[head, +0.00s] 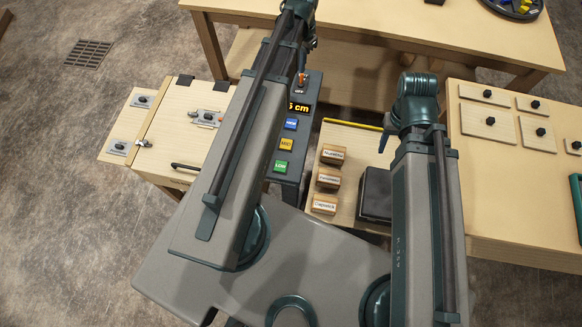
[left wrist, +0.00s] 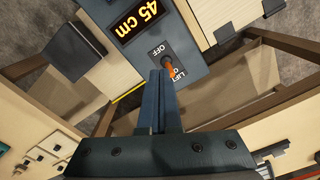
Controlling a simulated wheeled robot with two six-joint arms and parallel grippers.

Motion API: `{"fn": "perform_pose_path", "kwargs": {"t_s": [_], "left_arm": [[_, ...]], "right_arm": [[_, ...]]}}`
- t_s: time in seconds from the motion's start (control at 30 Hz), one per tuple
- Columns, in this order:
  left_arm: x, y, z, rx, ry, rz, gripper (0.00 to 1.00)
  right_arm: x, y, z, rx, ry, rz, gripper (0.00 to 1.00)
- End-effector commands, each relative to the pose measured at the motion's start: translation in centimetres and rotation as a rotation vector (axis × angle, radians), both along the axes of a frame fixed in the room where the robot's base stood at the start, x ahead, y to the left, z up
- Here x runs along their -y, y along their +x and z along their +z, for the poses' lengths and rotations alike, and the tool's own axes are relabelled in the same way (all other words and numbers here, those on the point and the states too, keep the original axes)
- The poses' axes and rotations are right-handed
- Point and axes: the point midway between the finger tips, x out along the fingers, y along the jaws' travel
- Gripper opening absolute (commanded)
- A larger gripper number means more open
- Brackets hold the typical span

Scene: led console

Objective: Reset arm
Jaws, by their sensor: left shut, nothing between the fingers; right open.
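My left gripper (head: 303,62) is over the far end of a dark console (head: 313,100). In the left wrist view its two fingers (left wrist: 160,75) are pressed together with nothing between them. Their tips are beside or close to the orange lever (left wrist: 170,68) of a switch marked OFF and LIFT; I cannot tell whether they touch. The lever also shows in the head view (head: 302,78). The console display (left wrist: 140,18) reads 45 cm. My right gripper (head: 384,138) is mostly hidden by its own arm, at the right of the console, and appears open and empty.
The console has blue (head: 291,124), yellow (head: 286,143) and green (head: 281,167) buttons. Labelled wooden blocks (head: 328,179) and a dark box (head: 374,193) lie to its right. A wooden cabinet (head: 178,135) is at left, knobbed panels (head: 487,122) at right, a table (head: 440,28) behind.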

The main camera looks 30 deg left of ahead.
Motion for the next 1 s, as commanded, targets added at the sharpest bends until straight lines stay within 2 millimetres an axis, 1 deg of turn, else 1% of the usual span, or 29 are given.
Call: {"fn": "perform_pose_path", "kwargs": {"t_s": [0.3, 0.37, 0.47, 0.57, 0.6, 0.7, 0.8, 0.9, 1.0], "left_arm": [[0.0, 0.0, -0.1, 0.000, 0.000, 0.000, 0.00], [0.4, -0.2, -0.2, -0.001, 0.001, -0.002, 0.00], [3.0, -1.2, -0.9, -0.006, 0.007, -0.013, 0.00], [7.5, -3.4, -2.2, -0.016, 0.023, -0.030, 0.00], [9.5, -4.5, -2.7, -0.020, 0.032, -0.036, 0.00], [13.8, -7.5, -3.8, -0.028, 0.052, -0.048, 0.00], [17.1, -10.2, -4.7, -0.030, 0.074, -0.056, 0.00], [19.3, -12.4, -5.3, -0.030, 0.090, -0.061, 0.00], [20.6, -13.8, -5.6, -0.029, 0.102, -0.064, 0.00]], "right_arm": [[0.0, 0.0, 0.0, 0.000, 0.000, 0.000, 0.50], [0.0, 0.0, -0.2, 0.000, 0.000, 0.000, 0.50], [0.0, 0.0, -0.9, 0.000, 0.000, 0.000, 0.50], [0.0, 0.0, -2.2, 0.000, 0.000, 0.001, 0.50], [0.0, 0.0, -2.7, 0.000, 0.000, 0.001, 0.50], [0.0, 0.0, -3.8, 0.000, -0.001, 0.002, 0.50], [0.0, 0.0, -4.7, 0.000, -0.001, 0.002, 0.50], [0.0, 0.0, -5.4, 0.000, -0.001, 0.003, 0.50], [0.0, 0.0, -5.7, 0.000, -0.001, 0.003, 0.50]]}}
